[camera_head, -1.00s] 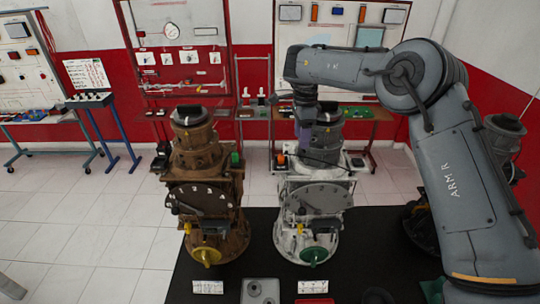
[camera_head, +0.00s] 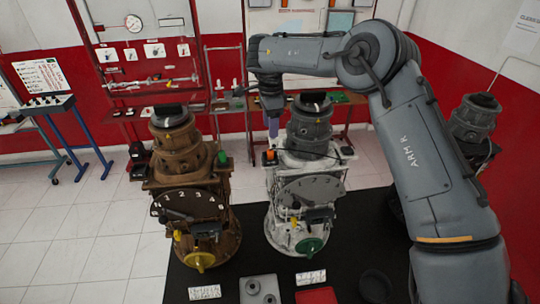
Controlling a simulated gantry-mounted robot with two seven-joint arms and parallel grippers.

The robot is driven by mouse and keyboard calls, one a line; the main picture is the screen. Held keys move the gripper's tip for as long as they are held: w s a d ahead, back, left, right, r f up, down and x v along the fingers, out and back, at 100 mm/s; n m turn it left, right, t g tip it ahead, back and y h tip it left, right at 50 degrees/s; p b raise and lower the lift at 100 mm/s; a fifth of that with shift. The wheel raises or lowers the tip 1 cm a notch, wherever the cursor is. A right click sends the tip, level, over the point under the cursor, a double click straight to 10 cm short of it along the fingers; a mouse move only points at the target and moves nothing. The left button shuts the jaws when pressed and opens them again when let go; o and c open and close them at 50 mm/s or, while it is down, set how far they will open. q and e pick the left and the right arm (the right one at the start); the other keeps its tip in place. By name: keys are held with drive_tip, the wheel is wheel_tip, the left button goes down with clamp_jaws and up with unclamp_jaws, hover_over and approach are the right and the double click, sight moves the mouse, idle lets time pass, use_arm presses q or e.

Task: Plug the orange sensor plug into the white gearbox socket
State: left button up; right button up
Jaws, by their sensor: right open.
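The white gearbox (camera_head: 283,208) stands upright on a black surface, with a dark grey upper housing and a numbered dial. The small orange plug (camera_head: 269,155) is at its upper left side, beside the housing. I cannot tell whether it sits in a socket or on a holder; the socket itself is not distinguishable. My right gripper (camera_head: 272,132) points down just above the orange plug. It is open, with a purple part showing at its fingers, and appears apart from the plug. My left gripper is not in view.
A brown gearbox (camera_head: 212,240) with a green plug (camera_head: 222,158) stands close on the left. Another dark gearbox (camera_head: 473,120) is at the right, partly behind my right arm. A grey tray (camera_head: 260,281) and a red block (camera_head: 316,296) lie in front.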

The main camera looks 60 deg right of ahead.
sight(272, 150)
wheel_tip(272, 150, down, 3)
drive_tip(key=shift+f, duration=0.55)
drive_tip(key=shift+f, duration=0.1)
drive_tip(key=shift+s+f+p, duration=0.1)
drive_tip(key=shift+f+p, duration=0.2)
drive_tip(key=shift+p, duration=0.15)
wheel_tip(272, 150, down, 3)
drive_tip(key=shift+s+a+f+p, duration=0.1)
drive_tip(key=shift+s+p, duration=0.05)
drive_tip(key=shift+p, duration=0.5)
drive_tip(key=shift+f, duration=0.6)
